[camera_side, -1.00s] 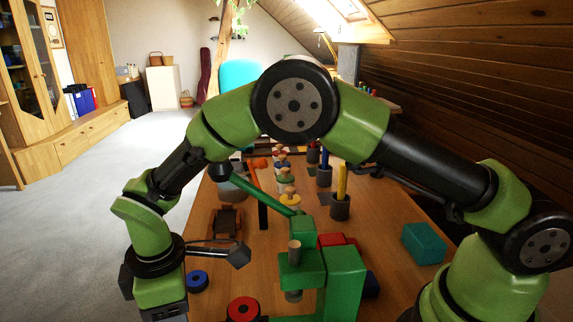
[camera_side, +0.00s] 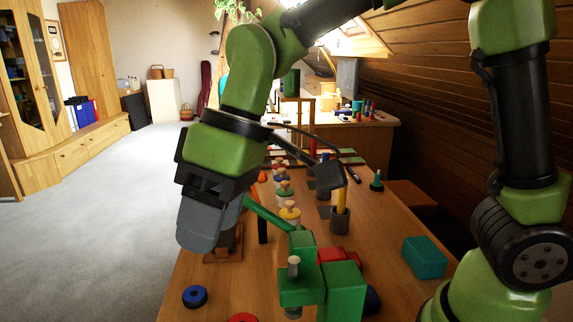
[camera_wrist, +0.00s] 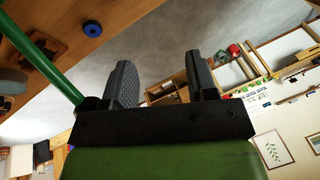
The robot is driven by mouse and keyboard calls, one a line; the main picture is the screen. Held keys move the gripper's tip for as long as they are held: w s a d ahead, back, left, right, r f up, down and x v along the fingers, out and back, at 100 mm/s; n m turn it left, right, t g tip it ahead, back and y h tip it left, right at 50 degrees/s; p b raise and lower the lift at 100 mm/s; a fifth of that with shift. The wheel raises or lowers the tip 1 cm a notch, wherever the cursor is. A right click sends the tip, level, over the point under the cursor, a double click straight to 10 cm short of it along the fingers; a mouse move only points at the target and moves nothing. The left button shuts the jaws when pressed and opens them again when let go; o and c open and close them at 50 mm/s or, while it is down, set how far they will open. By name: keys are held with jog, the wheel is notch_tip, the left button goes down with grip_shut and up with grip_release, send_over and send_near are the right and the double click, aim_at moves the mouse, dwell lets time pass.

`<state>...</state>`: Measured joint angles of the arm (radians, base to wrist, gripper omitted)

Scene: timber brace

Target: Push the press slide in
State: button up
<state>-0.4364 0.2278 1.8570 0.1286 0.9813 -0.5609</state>
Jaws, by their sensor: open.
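The green press (camera_side: 340,285) stands on the wooden table at the bottom of the side view. Its long green lever (camera_side: 268,214) slants up to the left, and a grey pin (camera_side: 294,266) stands in its head. I cannot pick out the press slide; the lower press is cut off by the frame edge. My gripper (camera_side: 200,240) is to the left of the press, above the table's left side and apart from the press. In the wrist view my gripper (camera_wrist: 163,75) is open with nothing between its fingers. The green lever (camera_wrist: 42,58) runs past on the left there.
A blue ring (camera_side: 195,296) lies on the table front left; it also shows in the wrist view (camera_wrist: 93,29). A red piece (camera_side: 243,318) is cut off at the bottom. A teal block (camera_side: 425,257) lies right. Pots and knobbed pieces (camera_side: 289,213) stand behind the press.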

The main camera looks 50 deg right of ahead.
jog(key=s+d+r+m+t, duration=0.2)
jog(key=s+d+r+m, duration=0.2)
jog(key=d, duration=0.2)
jog(key=shift+s+d+r, duration=0.15)
jog(key=shift+d+r, duration=0.1)
jog(key=shift+d, duration=0.15)
